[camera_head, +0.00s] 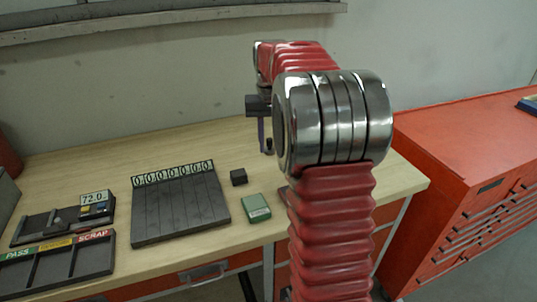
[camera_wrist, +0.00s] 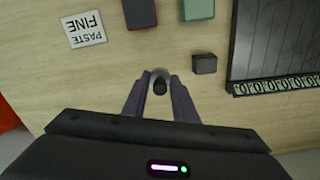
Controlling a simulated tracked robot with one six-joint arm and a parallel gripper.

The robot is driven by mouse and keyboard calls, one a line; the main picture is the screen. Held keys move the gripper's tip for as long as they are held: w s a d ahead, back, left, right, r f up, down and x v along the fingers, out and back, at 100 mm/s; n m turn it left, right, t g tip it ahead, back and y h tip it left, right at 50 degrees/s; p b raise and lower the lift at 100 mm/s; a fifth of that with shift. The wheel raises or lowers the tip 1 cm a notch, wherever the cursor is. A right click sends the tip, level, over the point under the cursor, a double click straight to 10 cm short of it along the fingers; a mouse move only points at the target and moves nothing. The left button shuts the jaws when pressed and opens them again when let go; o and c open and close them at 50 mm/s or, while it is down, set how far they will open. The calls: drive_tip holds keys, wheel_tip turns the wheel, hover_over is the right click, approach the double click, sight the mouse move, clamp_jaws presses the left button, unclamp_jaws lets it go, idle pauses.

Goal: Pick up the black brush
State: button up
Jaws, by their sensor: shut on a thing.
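My gripper (camera_wrist: 160,88) is shut on a small dark upright thing with a grey rim, which I take to be the black brush (camera_wrist: 160,86); I see it nearly end-on between the fingertips. In the head view my gripper (camera_head: 262,135) points down over the wooden bench, left of my arm. A small dark part of the brush (camera_head: 269,146) shows beside the fingers there; the rest is hidden. I cannot tell whether it touches the bench.
A black block (camera_head: 238,177) and a green box (camera_head: 256,208) lie near my gripper. A grooved tray (camera_head: 180,208) with a numbered strip is to the left. A paste card (camera_wrist: 84,29) and a dark red-edged item (camera_wrist: 139,13) lie nearby. A red cabinet (camera_head: 465,150) stands right.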

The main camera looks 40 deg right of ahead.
drive_tip(key=shift+r, duration=0.4)
drive_tip(key=o, duration=0.5)
drive_tip(key=shift+c, duration=0.2)
drive_tip(key=c, duration=0.4)
drive_tip(key=shift+o, duration=0.2)
